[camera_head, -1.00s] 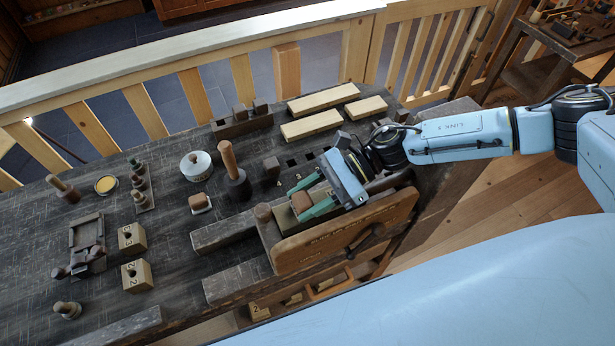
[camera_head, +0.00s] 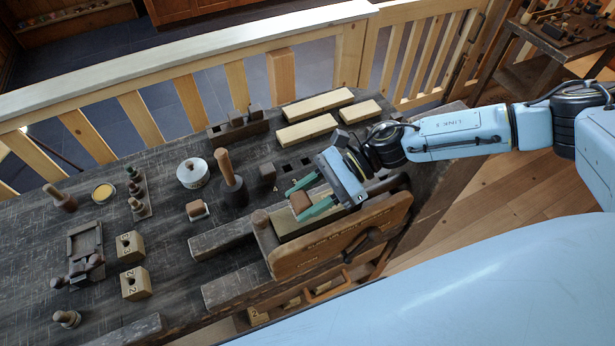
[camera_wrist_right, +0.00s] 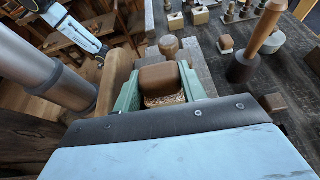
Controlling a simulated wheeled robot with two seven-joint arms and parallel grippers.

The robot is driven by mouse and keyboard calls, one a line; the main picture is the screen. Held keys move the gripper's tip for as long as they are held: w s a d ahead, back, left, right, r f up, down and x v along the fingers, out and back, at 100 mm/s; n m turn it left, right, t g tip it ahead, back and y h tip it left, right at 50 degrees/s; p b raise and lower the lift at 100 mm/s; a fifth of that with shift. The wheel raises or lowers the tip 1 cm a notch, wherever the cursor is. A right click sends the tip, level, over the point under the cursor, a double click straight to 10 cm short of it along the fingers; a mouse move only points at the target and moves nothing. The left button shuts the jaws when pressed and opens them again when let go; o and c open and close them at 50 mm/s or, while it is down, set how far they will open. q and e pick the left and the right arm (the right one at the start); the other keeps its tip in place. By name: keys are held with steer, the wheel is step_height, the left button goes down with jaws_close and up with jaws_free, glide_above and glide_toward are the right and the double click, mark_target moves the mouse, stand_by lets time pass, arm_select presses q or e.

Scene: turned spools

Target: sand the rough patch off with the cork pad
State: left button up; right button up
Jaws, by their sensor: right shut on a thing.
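My right gripper (camera_head: 307,199) is shut on the cork pad (camera_head: 300,203), a brown block with a speckled cork underside. The pad also shows between the green fingers in the right wrist view (camera_wrist_right: 162,82). The gripper holds it over a pale wooden workpiece (camera_head: 305,226) at the bench vise (camera_head: 345,236). I cannot tell whether the cork touches the wood. The rough patch cannot be made out; the pad and gripper may cover it.
A second brown block with a pale base (camera_head: 196,210) lies on the bench (camera_head: 175,245). Nearby stand a mallet (camera_head: 231,182), a white round tin (camera_head: 193,173) and two numbered wooden blocks (camera_head: 135,284). Pale boards (camera_head: 306,131) lie at the back, before the railing.

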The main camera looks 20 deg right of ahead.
steer(key=shift+r+p, duration=2)
steer(key=shift+r, duration=1)
steer(key=shift+s, duration=0.1)
